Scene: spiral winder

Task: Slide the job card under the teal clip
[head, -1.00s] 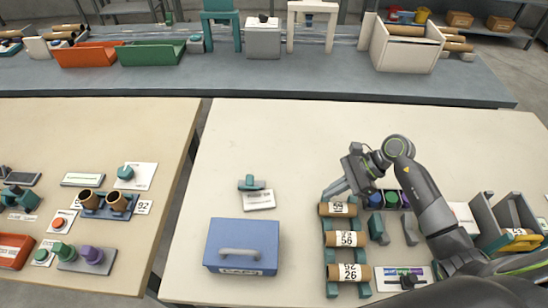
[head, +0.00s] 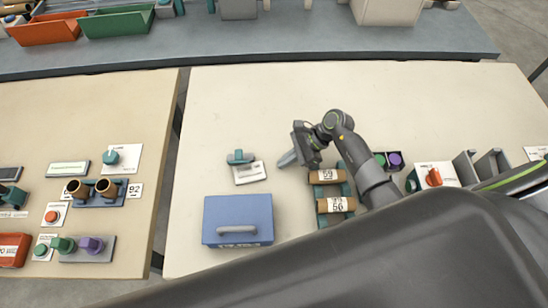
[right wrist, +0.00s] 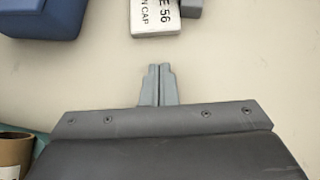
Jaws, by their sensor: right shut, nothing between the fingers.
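The job card (head: 250,174) is a small white card with print, lying on the cream table. It also shows at the top of the right wrist view (right wrist: 155,22), cut off by the edge. The teal clip (head: 239,157) sits at the card's far edge; whether the card's edge is beneath it I cannot tell. My right gripper (head: 286,161) is to the right of the card, apart from it. In the right wrist view its fingers (right wrist: 158,70) are shut together and empty, with bare table between them and the card. My left gripper is not in view.
A blue box (head: 238,220) with a handle stands in front of the card. The table (head: 260,100) is clear behind the clip.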

